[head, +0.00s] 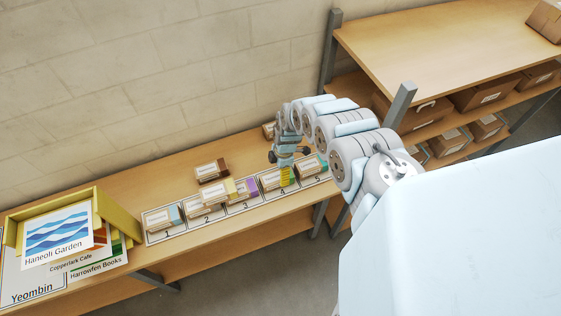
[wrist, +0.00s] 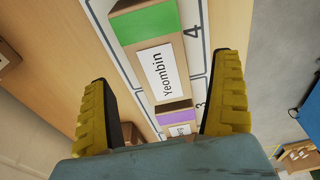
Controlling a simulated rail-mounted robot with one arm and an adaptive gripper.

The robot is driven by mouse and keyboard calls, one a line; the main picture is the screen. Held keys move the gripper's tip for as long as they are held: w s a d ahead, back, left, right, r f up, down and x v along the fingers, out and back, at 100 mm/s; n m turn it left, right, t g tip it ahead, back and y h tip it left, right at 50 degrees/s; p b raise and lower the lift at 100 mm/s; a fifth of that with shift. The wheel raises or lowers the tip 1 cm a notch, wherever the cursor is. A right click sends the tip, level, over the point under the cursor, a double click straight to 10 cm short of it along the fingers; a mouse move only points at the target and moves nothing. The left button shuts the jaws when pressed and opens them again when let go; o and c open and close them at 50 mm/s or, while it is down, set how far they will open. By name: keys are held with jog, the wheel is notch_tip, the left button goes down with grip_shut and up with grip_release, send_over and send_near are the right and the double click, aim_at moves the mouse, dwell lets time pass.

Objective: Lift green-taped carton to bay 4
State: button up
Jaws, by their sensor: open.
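The green-taped carton (wrist: 160,60), labelled "Yeombin", lies beside the printed number 4 (wrist: 192,32) in the wrist view. In the head view the carton (head: 270,183) sits in bay 4 of the numbered strip, partly hidden by my gripper (head: 286,176). My gripper is open, with its yellow fingers pointing down over the carton. In the wrist view the fingers (wrist: 164,80) are spread to either side of the carton with nothing clamped. Whether they touch it cannot be told.
A purple-taped carton (wrist: 174,116) is close by in bay 3. Other cartons fill the neighbouring bays, including a yellow-taped one (head: 206,196). A brown-taped carton (head: 211,170) lies behind the row. A yellow sign box (head: 110,213) stands left; a shelving unit (head: 440,50) stands right.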

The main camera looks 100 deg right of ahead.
jog(key=shift+s+d+r, duration=0.15)
jog(key=shift+d+r, duration=0.05)
jog(key=shift+r, duration=0.45)
jog(key=shift+s+a+r, duration=0.1)
jog(key=shift+s+r, duration=0.05)
jog(key=shift+r, duration=1.35)
jog(key=shift+s+r, duration=0.15)
jog(key=shift+r, duration=0.55)
jog(key=shift+s, duration=0.1)
